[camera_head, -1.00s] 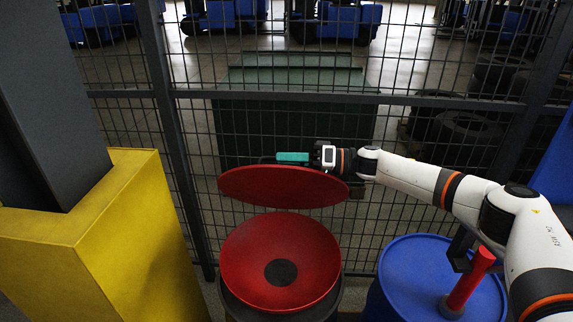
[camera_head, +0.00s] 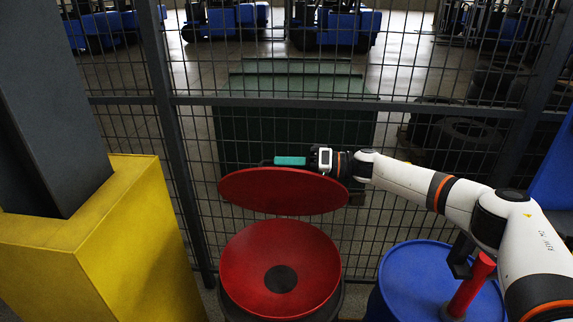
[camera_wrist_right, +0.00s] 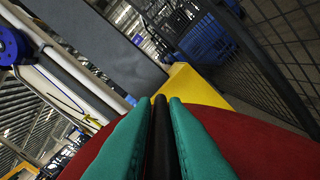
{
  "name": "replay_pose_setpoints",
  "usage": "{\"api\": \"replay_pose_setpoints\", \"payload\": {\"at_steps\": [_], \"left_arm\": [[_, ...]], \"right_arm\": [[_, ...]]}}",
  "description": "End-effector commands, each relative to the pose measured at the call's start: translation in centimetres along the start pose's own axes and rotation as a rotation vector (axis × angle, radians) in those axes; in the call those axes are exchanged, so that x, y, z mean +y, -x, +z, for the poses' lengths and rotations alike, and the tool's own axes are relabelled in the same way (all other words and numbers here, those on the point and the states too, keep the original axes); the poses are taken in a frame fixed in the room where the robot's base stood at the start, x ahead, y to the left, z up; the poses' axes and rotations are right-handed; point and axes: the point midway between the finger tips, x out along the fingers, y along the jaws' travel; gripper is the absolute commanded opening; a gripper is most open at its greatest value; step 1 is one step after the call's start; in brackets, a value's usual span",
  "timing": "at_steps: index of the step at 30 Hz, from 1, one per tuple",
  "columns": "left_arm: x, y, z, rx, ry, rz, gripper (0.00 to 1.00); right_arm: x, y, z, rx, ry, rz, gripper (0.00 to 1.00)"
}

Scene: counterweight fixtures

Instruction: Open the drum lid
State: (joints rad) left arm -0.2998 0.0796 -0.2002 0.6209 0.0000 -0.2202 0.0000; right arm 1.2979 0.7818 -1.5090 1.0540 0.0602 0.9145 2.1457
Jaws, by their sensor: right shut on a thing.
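The round red drum lid (camera_head: 284,192) is raised and tilted up behind the drum. Below it, the drum's red bowl-shaped top (camera_head: 281,248) is uncovered, with a dark round area at its centre. My right gripper (camera_head: 291,161), with teal fingers, is at the lid's far upper edge. The right wrist view shows the teal fingers (camera_wrist_right: 161,135) shut on a black bar-like handle (camera_wrist_right: 161,150), with the red lid (camera_wrist_right: 265,150) around it. My left gripper is not in view.
A blue drum (camera_head: 410,275) with a red upright handle (camera_head: 470,285) stands to the right, under my right arm. A yellow guard (camera_head: 110,250) stands on the left. A wire mesh fence (camera_head: 300,100) runs close behind the lid.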

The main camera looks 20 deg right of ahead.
Motion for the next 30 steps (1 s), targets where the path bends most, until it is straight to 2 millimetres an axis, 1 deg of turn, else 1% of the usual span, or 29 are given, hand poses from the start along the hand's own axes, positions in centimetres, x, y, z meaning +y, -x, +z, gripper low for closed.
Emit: {"api": "replay_pose_setpoints", "payload": {"at_steps": [1,5,11,15,21,29,30], "left_arm": [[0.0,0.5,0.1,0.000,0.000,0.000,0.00],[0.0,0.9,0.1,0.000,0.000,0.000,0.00],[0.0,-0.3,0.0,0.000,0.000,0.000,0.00],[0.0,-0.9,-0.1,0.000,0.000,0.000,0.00],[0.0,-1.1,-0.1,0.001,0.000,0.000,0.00],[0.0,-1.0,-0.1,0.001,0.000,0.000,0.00],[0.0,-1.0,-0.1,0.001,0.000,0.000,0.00]], "right_arm": [[-0.1,-0.1,0.8,-0.001,-0.014,-0.001,0.00],[-0.9,-0.1,2.4,-0.003,-0.072,-0.002,0.00],[-2.2,-0.1,4.3,-0.003,-0.145,-0.001,0.00],[-2.7,-0.1,5.3,-0.003,-0.187,0.000,0.00],[-2.8,0.0,5.8,-0.001,-0.215,-0.001,0.00],[-2.8,0.0,5.9,0.000,-0.215,-0.001,0.00],[-2.8,0.0,5.9,0.000,-0.215,-0.001,0.15]]}}
